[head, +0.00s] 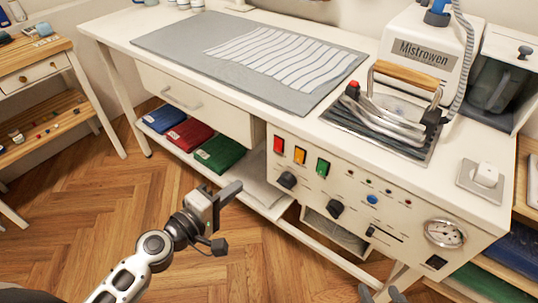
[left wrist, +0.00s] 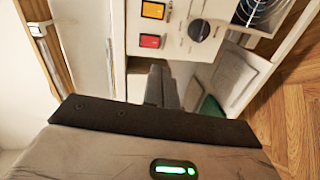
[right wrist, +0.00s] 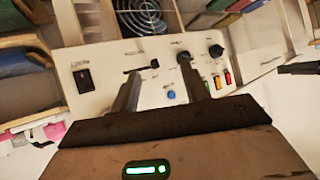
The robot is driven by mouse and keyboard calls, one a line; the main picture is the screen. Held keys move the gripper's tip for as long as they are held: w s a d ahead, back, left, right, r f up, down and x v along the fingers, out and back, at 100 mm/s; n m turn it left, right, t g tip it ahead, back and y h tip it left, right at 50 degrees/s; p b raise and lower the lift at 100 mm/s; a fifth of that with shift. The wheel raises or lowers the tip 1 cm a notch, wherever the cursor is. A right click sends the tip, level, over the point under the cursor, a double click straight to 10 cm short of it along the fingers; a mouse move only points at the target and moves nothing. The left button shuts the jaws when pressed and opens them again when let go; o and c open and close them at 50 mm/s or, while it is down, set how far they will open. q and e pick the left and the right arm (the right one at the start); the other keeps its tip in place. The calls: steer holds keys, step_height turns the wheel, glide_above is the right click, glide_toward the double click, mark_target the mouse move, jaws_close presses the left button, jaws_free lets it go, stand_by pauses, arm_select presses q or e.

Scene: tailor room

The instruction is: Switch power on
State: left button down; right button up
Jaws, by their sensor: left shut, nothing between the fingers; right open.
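The white control panel (head: 400,215) on the table's front carries a red switch (head: 278,145), an orange switch (head: 299,156) and a green switch (head: 323,167). A black rocker switch (head: 436,262) sits at its lower right and also shows in the right wrist view (right wrist: 83,79). Labels are too small to read. My left gripper (head: 232,191) is shut and empty, in front of and apart from the panel, left of the coloured switches. The left wrist view shows the red switch (left wrist: 150,41) just beyond its fingertips. My right gripper (right wrist: 162,90) is open and empty, facing the panel.
Black knobs (head: 335,208), a blue button (head: 372,199) and a round gauge (head: 445,233) share the panel. An iron (head: 395,112) rests on the table above. Folded cloths (head: 220,153) lie on the shelf below. The wooden floor (head: 70,230) at left is clear.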

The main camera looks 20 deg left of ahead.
arm_select(q)
steer(key=shift+w+a+r+n, duration=0.15)
steer(key=shift+w+a+n, duration=0.2)
steer(key=shift+n, duration=0.15)
steer(key=p, duration=0.2)
glide_toward(277, 149)
steer(key=x, duration=0.6)
steer(key=shift+w, duration=0.25)
steer(key=shift+w+d, duration=0.1)
steer(key=shift+w, duration=0.05)
arm_select(e)
steer(key=shift+d+r, duration=0.15)
steer(key=shift+r, duration=0.1)
